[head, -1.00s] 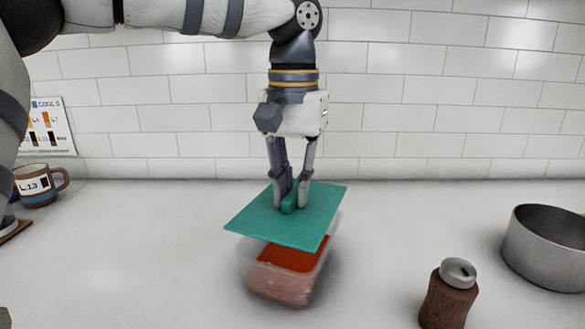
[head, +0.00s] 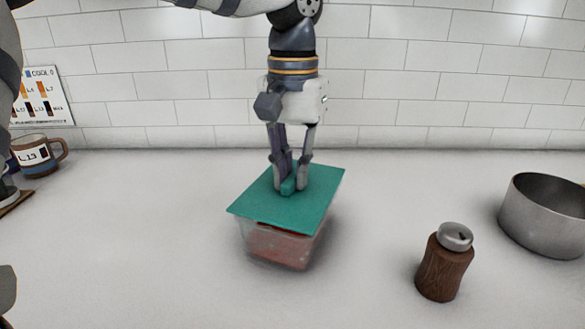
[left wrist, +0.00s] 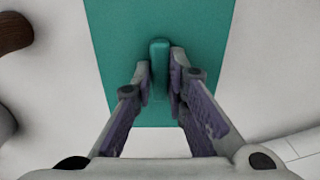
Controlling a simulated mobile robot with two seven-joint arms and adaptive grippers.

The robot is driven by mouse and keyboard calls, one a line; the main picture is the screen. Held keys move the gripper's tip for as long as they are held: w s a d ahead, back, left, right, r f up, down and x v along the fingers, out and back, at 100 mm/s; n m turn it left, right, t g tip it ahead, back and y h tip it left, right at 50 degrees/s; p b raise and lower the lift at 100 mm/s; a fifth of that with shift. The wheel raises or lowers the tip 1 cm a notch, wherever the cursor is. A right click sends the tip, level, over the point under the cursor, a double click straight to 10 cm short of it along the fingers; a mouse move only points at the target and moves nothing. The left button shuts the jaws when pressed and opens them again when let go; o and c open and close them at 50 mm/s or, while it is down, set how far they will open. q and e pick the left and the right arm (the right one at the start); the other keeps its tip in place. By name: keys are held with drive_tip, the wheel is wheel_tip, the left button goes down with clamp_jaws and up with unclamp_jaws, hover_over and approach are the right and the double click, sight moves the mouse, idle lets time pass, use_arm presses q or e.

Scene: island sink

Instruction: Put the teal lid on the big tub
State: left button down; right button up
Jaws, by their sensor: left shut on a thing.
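The teal lid (head: 300,212) is a flat rectangle with a raised bar handle (head: 288,186). My left gripper (head: 290,187) points straight down and is shut on the handle; the left wrist view shows its fingers (left wrist: 160,85) on both sides of the bar. The big tub (head: 280,246) is clear plastic with red contents and stands on the counter directly under the lid. The lid covers its top in the head view. I cannot tell whether the lid touches the rim all round. The lid hides the tub in the left wrist view. My right gripper is not in view.
A brown wooden grinder (head: 441,270) with a metal top stands right of the tub. A steel pot (head: 543,218) is at the far right. A mug (head: 36,155) stands at the left by a wall chart (head: 42,96). The counter around the tub is clear.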

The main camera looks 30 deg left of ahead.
sight(293, 176)
use_arm(q)
drive_tip(key=shift+f, duration=0.4)
idle(0.8)
drive_tip(key=c, duration=1.5)
unclamp_jaws()
wheel_tip(293, 176, up, 12)
